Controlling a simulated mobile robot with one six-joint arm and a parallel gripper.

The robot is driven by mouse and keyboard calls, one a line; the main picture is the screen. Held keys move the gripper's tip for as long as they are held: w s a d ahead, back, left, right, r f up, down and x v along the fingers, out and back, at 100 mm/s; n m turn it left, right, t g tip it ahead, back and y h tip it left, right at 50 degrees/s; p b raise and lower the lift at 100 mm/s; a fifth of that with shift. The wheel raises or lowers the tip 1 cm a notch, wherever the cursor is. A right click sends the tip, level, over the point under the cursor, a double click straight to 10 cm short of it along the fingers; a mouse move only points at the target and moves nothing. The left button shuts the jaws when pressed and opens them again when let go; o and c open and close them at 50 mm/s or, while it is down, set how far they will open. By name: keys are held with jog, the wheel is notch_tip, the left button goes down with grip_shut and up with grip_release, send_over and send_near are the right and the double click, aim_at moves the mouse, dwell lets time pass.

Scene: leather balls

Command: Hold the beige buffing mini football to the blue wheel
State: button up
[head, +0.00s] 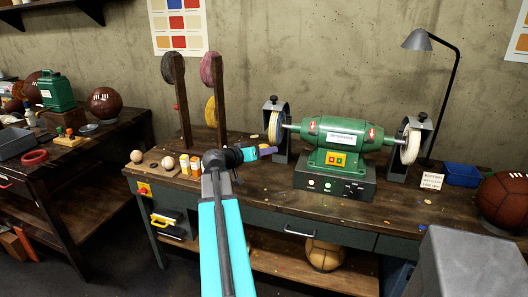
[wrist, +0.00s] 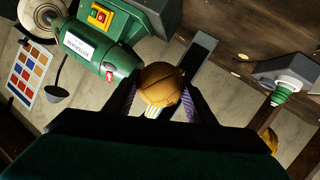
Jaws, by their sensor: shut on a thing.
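My gripper (head: 266,151), with purple fingers, is shut on a tan-beige mini football (wrist: 160,84), which shows between the fingertips in the wrist view. In the head view the ball is mostly hidden by the fingers. The green buffing machine (head: 340,134) stands on the bench. Its left wheel (head: 274,127), pale with a bluish band, sits in a dark guard just above and right of my fingertips. In the wrist view the ball covers the place in front of the shaft and guard, so I cannot tell whether it touches the wheel.
A wooden stand (head: 183,110) with coloured wheels rises behind. The machine's white right wheel (head: 410,147), a lamp (head: 418,41) and a blue bin (head: 462,174) are right.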

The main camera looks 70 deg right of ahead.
jog(key=d+r+p, duration=0.1)
jog(key=d+p, duration=0.2)
jog(key=d, duration=0.3)
jog(key=shift+w+d, duration=0.15)
jog(key=shift+w, duration=0.05)
jog(key=shift+d+r, duration=0.15)
jog(key=shift+d, duration=0.6)
dwell(1.7)
jog(key=shift+r+b, duration=0.1)
jog(key=shift+b, duration=0.65)
dwell(1.5)
jog(key=b, duration=0.3)
send_near(275, 139)
jog(key=shift+s+a+f, duration=0.3)
jog(key=shift+s+f, duration=0.25)
jog(key=shift+f, duration=0.15)
jog(key=shift+s+a+f, duration=0.35)
jog(key=shift+s+f, duration=0.25)
jog(key=shift+f, duration=0.1)
dwell(0.5)
